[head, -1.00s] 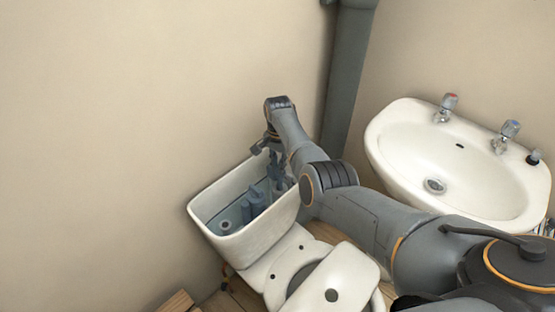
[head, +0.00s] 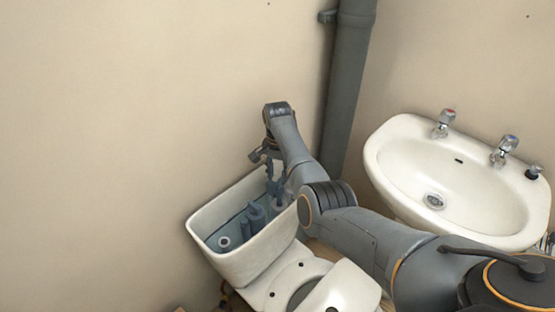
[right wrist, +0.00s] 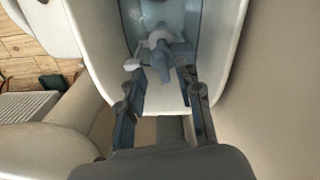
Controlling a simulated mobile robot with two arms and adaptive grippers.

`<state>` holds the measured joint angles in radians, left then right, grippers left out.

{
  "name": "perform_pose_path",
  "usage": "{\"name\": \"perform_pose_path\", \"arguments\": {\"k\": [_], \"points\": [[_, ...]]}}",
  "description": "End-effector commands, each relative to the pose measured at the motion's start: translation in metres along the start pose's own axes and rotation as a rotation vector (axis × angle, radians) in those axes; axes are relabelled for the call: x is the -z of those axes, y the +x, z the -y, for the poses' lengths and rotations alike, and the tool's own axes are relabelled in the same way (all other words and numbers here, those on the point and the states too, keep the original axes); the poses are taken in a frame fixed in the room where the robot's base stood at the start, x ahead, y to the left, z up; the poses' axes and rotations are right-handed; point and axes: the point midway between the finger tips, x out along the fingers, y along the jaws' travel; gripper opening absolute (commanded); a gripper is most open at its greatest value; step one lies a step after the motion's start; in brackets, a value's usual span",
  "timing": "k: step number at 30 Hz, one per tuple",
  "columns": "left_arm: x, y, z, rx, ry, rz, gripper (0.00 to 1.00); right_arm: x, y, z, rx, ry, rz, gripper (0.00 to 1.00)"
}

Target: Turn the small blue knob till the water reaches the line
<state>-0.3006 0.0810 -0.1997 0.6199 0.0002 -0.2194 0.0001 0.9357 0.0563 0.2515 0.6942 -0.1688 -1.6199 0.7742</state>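The open white cistern (head: 262,252) of the toilet stands against the wall in the head view, with water and grey-blue fittings (head: 254,217) inside. My right gripper (head: 275,187) reaches down over its far right end. In the right wrist view, the gripper's two fingers (right wrist: 161,78) are apart over the cistern's end, with a grey valve part (right wrist: 162,52) in view between and beyond their tips. I cannot tell whether they touch it. I cannot make out the small blue knob for certain, nor the water line. My left gripper is out of view.
A white washbasin (head: 395,150) with two taps is on the right. A grey vertical pipe (head: 346,90) runs down the corner behind my right arm. The toilet seat and lid (head: 345,288) lie in front of the cistern. The wall at left is bare.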

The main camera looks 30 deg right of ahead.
Motion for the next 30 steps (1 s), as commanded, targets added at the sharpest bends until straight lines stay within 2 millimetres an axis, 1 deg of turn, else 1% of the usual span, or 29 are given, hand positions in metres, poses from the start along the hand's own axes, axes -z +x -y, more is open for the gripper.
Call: {"name": "perform_pose_path", "arguments": {"k": [1, 6, 9, 12, 18, 30], "points": [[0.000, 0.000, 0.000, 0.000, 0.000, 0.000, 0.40, 0.001, -0.013, 0.002, 0.004, 0.000, -0.004, 0.35], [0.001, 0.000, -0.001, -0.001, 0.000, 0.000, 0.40, 0.001, -0.050, 0.002, 0.004, 0.000, -0.004, 0.35], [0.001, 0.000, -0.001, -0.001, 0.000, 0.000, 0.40, 0.000, -0.066, 0.001, 0.002, 0.000, -0.002, 0.35], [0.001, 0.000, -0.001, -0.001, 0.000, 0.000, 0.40, 0.000, -0.078, 0.001, 0.002, 0.000, -0.002, 0.35], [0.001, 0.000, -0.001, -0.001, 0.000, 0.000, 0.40, 0.000, -0.085, 0.000, 0.000, -0.001, 0.000, 0.35], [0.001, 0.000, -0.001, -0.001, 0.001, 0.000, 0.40, 0.000, -0.085, 0.001, 0.000, 0.000, -0.001, 0.35]]}}
